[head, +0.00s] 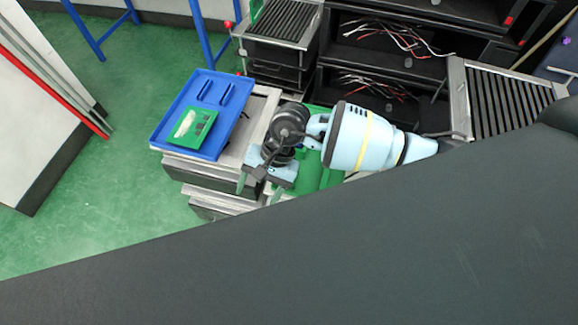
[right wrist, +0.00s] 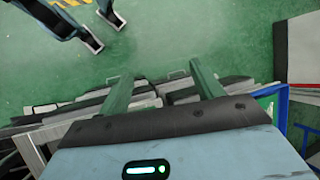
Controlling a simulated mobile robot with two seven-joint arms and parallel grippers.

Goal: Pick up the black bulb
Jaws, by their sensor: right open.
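I cannot make out a black bulb in either view. My right gripper (head: 259,190) hangs over the stacked grey and black drawers, beside the blue tray, with its two fingers apart. In the right wrist view my right gripper (right wrist: 160,75) shows two green fingers spread wide, with nothing between them but drawer edges and green floor beyond. The right wrist and forearm hide part of the green surface under them. My left gripper does not show in the head view.
A blue tray (head: 178,112) holding a green and white piece (head: 190,129) lies left of the right gripper. Black shelves with loose wires (head: 385,36) and a slatted roller rack (head: 505,100) stand behind. Green floor (head: 95,205) is clear at left. A large dark surface blocks the foreground.

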